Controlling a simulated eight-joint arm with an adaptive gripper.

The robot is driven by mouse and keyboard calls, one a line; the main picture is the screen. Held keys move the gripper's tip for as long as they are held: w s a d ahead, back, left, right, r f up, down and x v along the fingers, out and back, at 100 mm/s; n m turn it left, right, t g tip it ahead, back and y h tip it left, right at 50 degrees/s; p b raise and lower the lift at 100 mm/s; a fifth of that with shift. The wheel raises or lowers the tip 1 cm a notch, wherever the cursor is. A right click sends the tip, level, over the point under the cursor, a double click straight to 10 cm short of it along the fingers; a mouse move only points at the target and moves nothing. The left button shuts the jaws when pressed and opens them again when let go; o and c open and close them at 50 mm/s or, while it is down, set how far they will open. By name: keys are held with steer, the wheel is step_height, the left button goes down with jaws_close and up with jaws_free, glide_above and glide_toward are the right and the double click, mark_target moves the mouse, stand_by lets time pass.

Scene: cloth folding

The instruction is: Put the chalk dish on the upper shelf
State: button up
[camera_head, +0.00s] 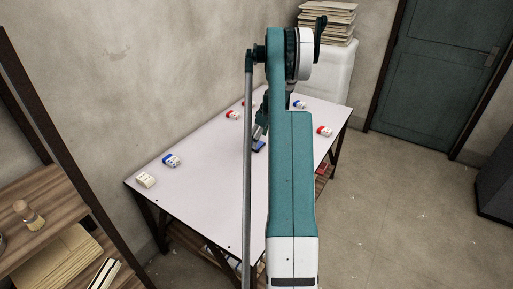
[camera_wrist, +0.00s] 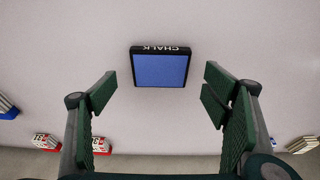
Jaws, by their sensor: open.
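The chalk dish (camera_wrist: 160,70) is a square, shallow dish with a black rim lettered CHALK and a blue inside. It lies on the white table and looks empty. In the head view its blue part (camera_head: 259,147) shows just left of my arm, which may hide some of it. My gripper (camera_wrist: 160,92) is open, its green fingers spread on either side of the dish's near end, apart from it. In the head view my gripper (camera_head: 259,132) is partly hidden by my arm. A wooden shelf unit (camera_head: 58,187) stands at the left; its higher boards are out of view.
The white table (camera_head: 205,200) carries several small boxes, including a blue-and-white one (camera_head: 171,160), a cream one (camera_head: 145,180) and a red-and-white one (camera_head: 324,131). The table around the dish is clear.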

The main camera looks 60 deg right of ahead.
steer(key=shift+b+x, duration=0.35)
steer(key=shift+x, duration=1.4)
steer(key=c, duration=1.2)
steer(key=shift+r, duration=0.1)
steer(key=shift+r+p, duration=1)
steer(key=shift+r, duration=3.95)
